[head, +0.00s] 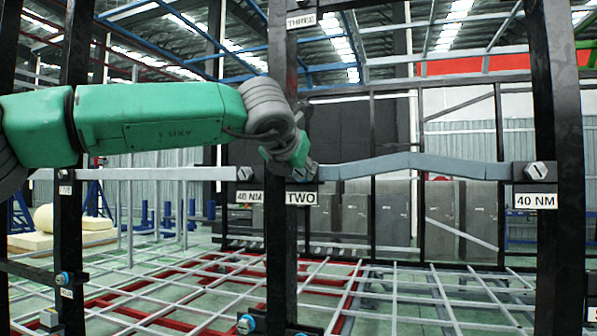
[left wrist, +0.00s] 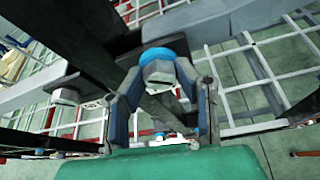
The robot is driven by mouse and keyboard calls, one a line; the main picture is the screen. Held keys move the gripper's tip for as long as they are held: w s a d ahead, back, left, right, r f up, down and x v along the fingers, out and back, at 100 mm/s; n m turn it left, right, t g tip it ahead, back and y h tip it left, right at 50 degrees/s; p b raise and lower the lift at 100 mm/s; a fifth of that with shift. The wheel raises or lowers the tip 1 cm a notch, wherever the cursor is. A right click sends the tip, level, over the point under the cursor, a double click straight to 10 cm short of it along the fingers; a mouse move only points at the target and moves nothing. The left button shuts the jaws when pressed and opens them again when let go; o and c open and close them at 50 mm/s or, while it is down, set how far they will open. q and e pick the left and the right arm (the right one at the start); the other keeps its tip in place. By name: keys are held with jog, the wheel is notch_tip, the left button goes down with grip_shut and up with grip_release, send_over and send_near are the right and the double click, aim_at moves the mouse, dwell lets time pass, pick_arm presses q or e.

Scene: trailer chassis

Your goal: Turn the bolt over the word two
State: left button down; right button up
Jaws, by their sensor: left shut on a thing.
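The label TWO (head: 301,198) is on a dark upright post (head: 281,250) in the head view. My left gripper (head: 300,168) is at the bolt just above this label and mostly covers it. In the left wrist view, the bolt (left wrist: 159,70) has a pale head and a blue ring at its base. My left gripper (left wrist: 160,88) also shows there, with a finger on each side of the bolt head, shut on it. My right gripper is not in view.
A bolt (head: 245,174) over a 40 NM label is just left of the gripper. Another bolt (head: 536,171) is on the right post (head: 560,110). A grey rail (head: 420,165) runs between the posts. A blue-ringed bolt (head: 246,323) sits low on the middle post.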

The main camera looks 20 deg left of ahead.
pick_arm(q)
jog(key=shift+w+a+f, duration=0.1)
jog(key=shift+f, duration=0.05)
jog(key=c, duration=1.5)
grip_release()
jog(key=shift+o, duration=1.4)
jog(key=shift+w+f, duration=0.15)
jog(key=shift+w, duration=0.25)
jog(key=shift+s, duration=0.25)
jog(key=shift+r, duration=0.2)
jog(key=shift+s+r, duration=0.1)
jog(key=shift+s, duration=0.15)
jog(key=v, duration=1.1)
jog(key=shift+s, duration=0.15)
